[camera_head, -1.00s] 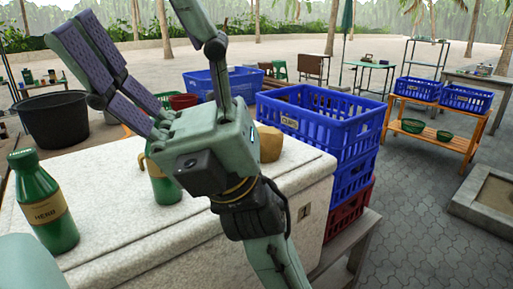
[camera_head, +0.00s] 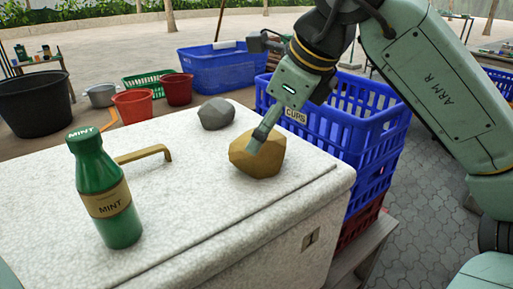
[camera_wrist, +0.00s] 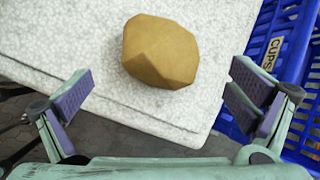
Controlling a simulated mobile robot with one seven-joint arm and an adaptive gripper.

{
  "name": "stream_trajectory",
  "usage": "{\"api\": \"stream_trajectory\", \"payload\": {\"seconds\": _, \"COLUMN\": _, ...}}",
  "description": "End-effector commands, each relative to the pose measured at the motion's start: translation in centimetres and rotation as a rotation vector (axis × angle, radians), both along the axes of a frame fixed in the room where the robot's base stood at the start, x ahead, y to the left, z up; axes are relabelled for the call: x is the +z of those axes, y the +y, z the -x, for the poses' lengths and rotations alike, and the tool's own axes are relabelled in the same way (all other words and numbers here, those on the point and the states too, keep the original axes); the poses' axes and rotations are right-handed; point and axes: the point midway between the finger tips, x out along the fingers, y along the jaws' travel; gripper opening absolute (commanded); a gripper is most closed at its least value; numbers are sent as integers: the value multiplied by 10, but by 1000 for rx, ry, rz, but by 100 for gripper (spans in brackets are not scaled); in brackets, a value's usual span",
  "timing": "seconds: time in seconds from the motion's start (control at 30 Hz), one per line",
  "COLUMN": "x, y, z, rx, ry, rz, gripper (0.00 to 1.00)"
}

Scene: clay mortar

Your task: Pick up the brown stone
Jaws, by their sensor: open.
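The brown stone (camera_head: 262,163) is a faceted, rounded lump resting on the white speckled top of a chest (camera_head: 190,215), near its right edge. In the wrist view the brown stone (camera_wrist: 160,52) lies ahead of and between the spread fingers. My gripper (camera_head: 266,130) comes down from the upper right, and one finger overlaps the stone in the head view. I cannot tell whether it touches. In the wrist view my gripper (camera_wrist: 160,88) is open and empty, with wide room on both sides of the stone.
A grey stone (camera_head: 216,113) lies behind the brown one. A green MINT bottle (camera_head: 104,195) stands at the left, with a brass handle (camera_head: 143,155) beside it. Blue CUPS crates (camera_head: 345,130) stand close against the chest's right side.

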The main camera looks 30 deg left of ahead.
Motion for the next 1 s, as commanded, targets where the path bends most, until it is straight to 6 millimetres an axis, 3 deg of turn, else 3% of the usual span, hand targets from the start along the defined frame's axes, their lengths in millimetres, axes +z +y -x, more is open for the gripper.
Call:
{"api": "stream_trajectory", "payload": {"seconds": 0.6, "x": -62, "y": 32, "z": -16, "rx": 7, "ry": 4, "rz": -3, "gripper": 100}}
{"api": "stream_trajectory", "payload": {"seconds": 0.9, "x": -69, "y": 36, "z": -17, "rx": 5, "ry": 3, "rz": -4, "gripper": 100}}
{"api": "stream_trajectory", "payload": {"seconds": 1.0, "x": -69, "y": 35, "z": -17, "rx": 5, "ry": 3, "rz": -4, "gripper": 95}}
